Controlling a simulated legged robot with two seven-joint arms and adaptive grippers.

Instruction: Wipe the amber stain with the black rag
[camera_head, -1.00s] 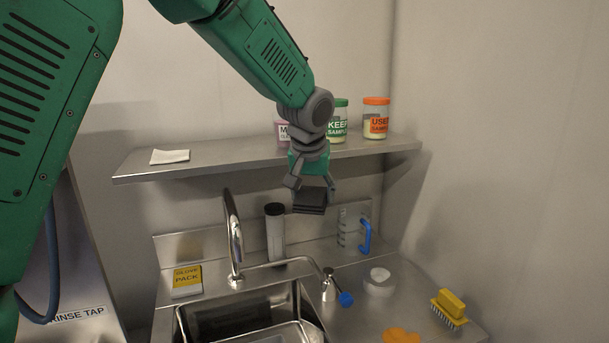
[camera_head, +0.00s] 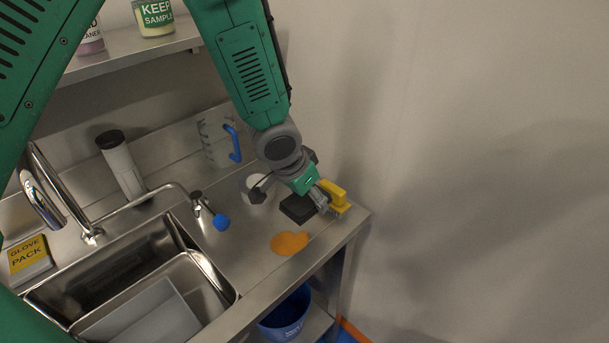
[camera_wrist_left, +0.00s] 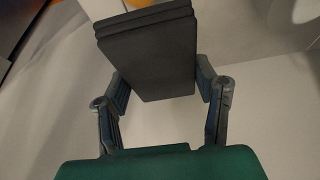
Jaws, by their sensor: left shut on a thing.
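The amber stain (camera_head: 290,243) is an orange patch on the steel counter, right of the sink and near the front edge. My left gripper (camera_head: 318,200) is shut on the black rag (camera_head: 297,208), a folded dark block. It holds the rag up and to the right of the stain in the head view, apart from the stain. In the left wrist view the rag (camera_wrist_left: 150,50) sits between both fingers (camera_wrist_left: 162,90). A bit of orange shows at that view's top edge, partly hidden behind the rag. My right gripper is not in view.
A yellow brush (camera_head: 333,194) stands right beside my left gripper. A clear jug with a blue handle (camera_head: 217,140), a tap with a blue knob (camera_head: 221,222) and the sink (camera_head: 225,290) lie to the left. A blue bucket (camera_head: 287,318) is below the counter.

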